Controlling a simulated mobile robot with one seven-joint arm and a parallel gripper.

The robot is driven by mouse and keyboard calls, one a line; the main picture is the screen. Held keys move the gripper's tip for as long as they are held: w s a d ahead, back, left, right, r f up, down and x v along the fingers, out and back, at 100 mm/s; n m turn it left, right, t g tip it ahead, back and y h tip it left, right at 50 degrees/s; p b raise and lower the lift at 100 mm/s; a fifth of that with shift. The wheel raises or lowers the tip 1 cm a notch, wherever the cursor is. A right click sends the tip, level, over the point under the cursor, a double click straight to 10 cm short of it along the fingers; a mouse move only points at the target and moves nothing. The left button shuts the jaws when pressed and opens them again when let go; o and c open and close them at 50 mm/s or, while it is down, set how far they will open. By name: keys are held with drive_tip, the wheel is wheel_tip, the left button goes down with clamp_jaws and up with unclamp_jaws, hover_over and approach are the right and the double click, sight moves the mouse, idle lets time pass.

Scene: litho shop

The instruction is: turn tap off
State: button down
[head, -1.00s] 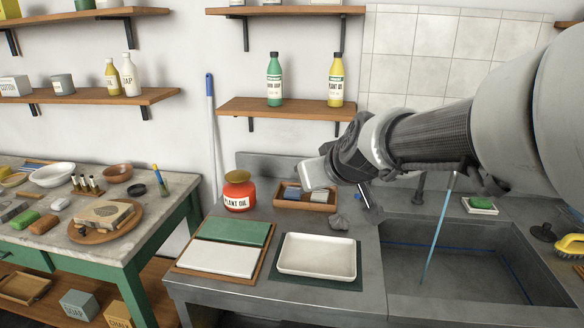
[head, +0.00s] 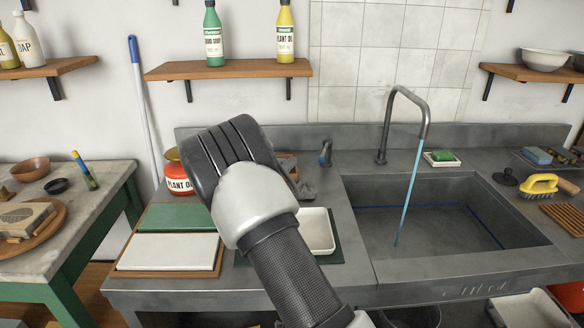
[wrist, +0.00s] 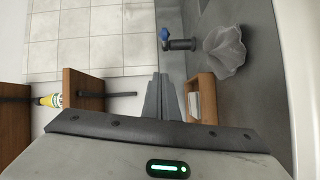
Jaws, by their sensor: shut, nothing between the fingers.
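The curved grey tap (head: 425,120) stands at the back of the sink (head: 365,215), and a thin blue stream of water (head: 408,195) runs from its spout into the basin. A small valve with a blue handle (head: 325,153) stands on the counter left of the tap. It also shows in the wrist view as a blue knob (wrist: 165,36) on a grey stem. My gripper (wrist: 162,80) is shut and empty, its fingers apart from the knob. In the head view my arm hides the fingers.
A crumpled grey cloth (wrist: 225,50) lies close to the valve, beside a wooden tray (wrist: 203,82). A shelf (head: 230,70) with bottles is above.

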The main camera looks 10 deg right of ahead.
drive_tip(key=w+d+f+b, duration=0.1)
drive_tip(key=w+d, duration=0.2)
drive_tip(key=d, duration=0.5)
drive_tip(key=shift+w+d, duration=0.15)
drive_tip(key=shift+w, duration=0.1)
drive_tip(key=shift+f, duration=0.1)
